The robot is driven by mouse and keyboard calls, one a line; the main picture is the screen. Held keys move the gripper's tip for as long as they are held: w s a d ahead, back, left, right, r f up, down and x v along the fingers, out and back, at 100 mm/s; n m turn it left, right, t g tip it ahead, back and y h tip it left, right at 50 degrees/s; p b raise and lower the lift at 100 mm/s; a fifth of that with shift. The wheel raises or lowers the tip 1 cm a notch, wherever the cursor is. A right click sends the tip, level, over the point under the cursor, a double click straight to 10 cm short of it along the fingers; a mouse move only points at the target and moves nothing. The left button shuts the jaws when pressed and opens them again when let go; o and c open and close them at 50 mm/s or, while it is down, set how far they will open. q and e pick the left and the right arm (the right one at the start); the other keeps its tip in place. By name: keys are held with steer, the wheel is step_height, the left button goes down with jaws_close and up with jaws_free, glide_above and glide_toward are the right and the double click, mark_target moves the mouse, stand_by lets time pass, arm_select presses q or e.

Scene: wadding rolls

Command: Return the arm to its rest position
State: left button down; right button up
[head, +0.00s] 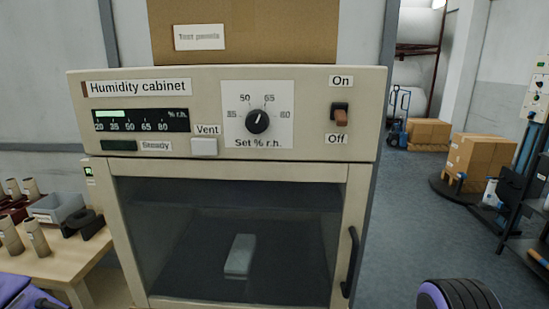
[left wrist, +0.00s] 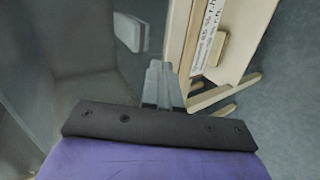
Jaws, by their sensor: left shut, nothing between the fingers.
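My left gripper (left wrist: 161,88) shows in the left wrist view with its grey fingers together and nothing between them. In the head view only a purple part of my left arm shows at the bottom left corner, and its fingers are out of frame. A purple and black part of my right arm shows at the bottom right; the right gripper is not visible. The humidity cabinet (head: 362,82) stands ahead with its glass door (head: 180,235) closed. A pale block (head: 240,256) lies inside. The dial (head: 258,121) points up, between 50 and 65.
A wooden table (head: 60,268) at left holds several tan rolls (head: 36,237), a grey bin (head: 57,208) and a dark object. A labelled cardboard box (head: 270,40) sits on the cabinet. The door handle (head: 350,262) sticks out.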

arm_select(q)
steer(key=s+a+f+m+g+y, duration=0.1)
steer(key=s+a+f+m+g, duration=0.15)
steer(key=f, duration=0.45)
steer(key=s+a+f+m+g, duration=0.1)
steer(key=s+a+f+m, duration=0.2)
steer(key=f, duration=0.4)
steer(key=s+a+f+m+g+y, duration=0.2)
steer(key=s+a+f, duration=0.4)
steer(key=s, duration=0.3)
steer(key=s+a+f+m+g+y, duration=0.1)
steer(key=s+a+f+g, duration=0.2)
steer(key=s+a+f, duration=0.4)
steer(key=s, duration=0.3)
steer(key=shift+s+a+f+m+y, duration=0.15)
steer(key=shift+s+m+y, duration=0.1)
steer(key=shift+m+y, duration=0.15)
